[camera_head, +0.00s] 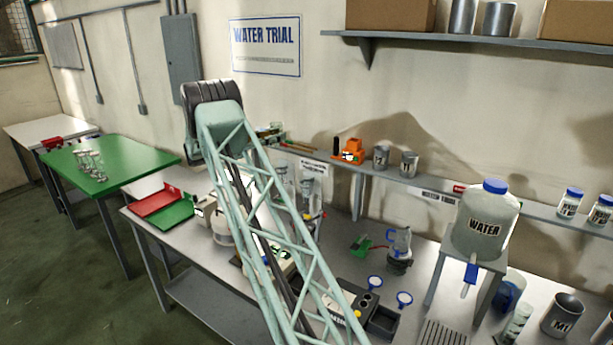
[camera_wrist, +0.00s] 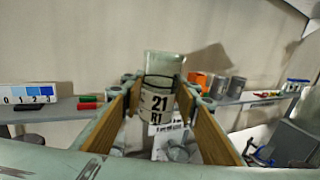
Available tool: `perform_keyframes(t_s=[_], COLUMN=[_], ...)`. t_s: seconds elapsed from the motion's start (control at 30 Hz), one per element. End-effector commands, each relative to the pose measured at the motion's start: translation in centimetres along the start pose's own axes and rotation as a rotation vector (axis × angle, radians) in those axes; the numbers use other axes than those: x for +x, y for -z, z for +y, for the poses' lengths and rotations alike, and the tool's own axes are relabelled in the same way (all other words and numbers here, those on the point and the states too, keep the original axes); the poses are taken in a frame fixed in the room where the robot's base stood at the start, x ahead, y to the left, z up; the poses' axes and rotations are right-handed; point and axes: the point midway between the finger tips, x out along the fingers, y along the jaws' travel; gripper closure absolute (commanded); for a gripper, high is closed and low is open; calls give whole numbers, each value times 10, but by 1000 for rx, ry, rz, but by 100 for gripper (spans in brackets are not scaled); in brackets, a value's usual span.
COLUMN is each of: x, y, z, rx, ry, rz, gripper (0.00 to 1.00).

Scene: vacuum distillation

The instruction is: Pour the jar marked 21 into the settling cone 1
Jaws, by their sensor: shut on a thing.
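The jar looks close to upright, between two wood-coloured fingers. Its contents cannot be made out. In the head view my arm's lattice link crosses the bench, and I cannot make out the gripper or jar. Clear upright vessels, likely the settling cones (camera_head: 312,192), stand on the bench beside the arm. I cannot read which is cone 1. In the wrist view, clear shapes show below the jar, partly hidden.
A wall shelf (camera_head: 440,190) runs behind the bench, with an orange device (camera_head: 349,150) and metal cups. A water tank (camera_head: 484,222) stands at right. Blue funnels (camera_head: 404,298) lie on the bench. A green table (camera_head: 110,165) with glassware is at left.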

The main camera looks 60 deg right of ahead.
Motion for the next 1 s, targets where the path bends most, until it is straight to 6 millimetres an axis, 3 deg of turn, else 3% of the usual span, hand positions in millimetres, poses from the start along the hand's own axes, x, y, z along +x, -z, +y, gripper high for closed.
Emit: perform_keyframes(t_s=[1.0], x=[-66], y=[-10], z=[-27], rx=[0], ry=[0], rz=[-1], gripper=[85])
